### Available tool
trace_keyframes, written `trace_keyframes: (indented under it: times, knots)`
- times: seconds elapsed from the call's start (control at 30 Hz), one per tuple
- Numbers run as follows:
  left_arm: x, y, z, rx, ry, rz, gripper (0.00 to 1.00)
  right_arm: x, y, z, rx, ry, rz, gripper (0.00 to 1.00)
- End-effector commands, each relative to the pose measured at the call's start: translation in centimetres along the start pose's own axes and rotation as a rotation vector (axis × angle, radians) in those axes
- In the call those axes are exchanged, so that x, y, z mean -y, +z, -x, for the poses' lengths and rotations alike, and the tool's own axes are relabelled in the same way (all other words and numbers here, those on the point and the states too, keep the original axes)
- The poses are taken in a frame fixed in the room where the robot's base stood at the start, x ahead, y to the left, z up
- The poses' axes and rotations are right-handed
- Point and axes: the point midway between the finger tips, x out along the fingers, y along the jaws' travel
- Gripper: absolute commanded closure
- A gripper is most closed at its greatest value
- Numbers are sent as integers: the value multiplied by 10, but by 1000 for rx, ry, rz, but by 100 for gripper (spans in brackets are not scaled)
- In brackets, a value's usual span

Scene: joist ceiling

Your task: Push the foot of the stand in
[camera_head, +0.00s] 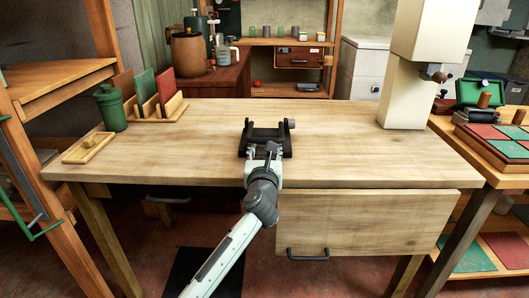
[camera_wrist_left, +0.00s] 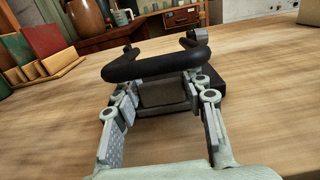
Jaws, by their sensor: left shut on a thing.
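The stand (camera_head: 268,132) is a black metal frame near the front middle of the wooden table, with a grey knob at its right end. In the left wrist view its thick rounded black bar (camera_wrist_left: 155,66) crosses just beyond my fingers, and a dark flat plate shows below it. My left gripper (camera_head: 264,152) reaches in from the front edge. Its two grey fingers (camera_wrist_left: 165,92) sit wide apart at either side of the stand's near part, shut on it. The fingers and bar hide some of the contact. My right gripper is not in view.
The wooden table (camera_head: 340,150) is clear around the stand. A green canister (camera_head: 110,108), a rack of boards (camera_head: 160,105) and a small wooden tray (camera_head: 88,147) stand at the left. A cream column (camera_head: 403,95) stands at the back right.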

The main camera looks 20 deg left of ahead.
Motion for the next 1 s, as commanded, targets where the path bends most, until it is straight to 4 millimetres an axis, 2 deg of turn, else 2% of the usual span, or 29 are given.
trace_keyframes:
  times: [0.23, 0.27, 0.43, 0.77, 0.87, 1.0]
  knots:
    - [0, 0, -1, 0, 1, 0, 100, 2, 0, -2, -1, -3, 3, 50]
    - [0, 0, -1, 0, 1, 0, 57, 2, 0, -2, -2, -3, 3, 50]
    - [0, 0, 0, -1, 1, 0, 36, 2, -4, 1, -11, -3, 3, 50]
    - [0, 0, 2, -1, 0, 0, 36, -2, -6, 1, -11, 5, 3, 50]
    - [0, -1, 10, -2, -1, 1, 36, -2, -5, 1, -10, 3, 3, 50]
    - [0, -2, 36, -3, 0, 2, 36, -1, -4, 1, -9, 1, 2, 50]
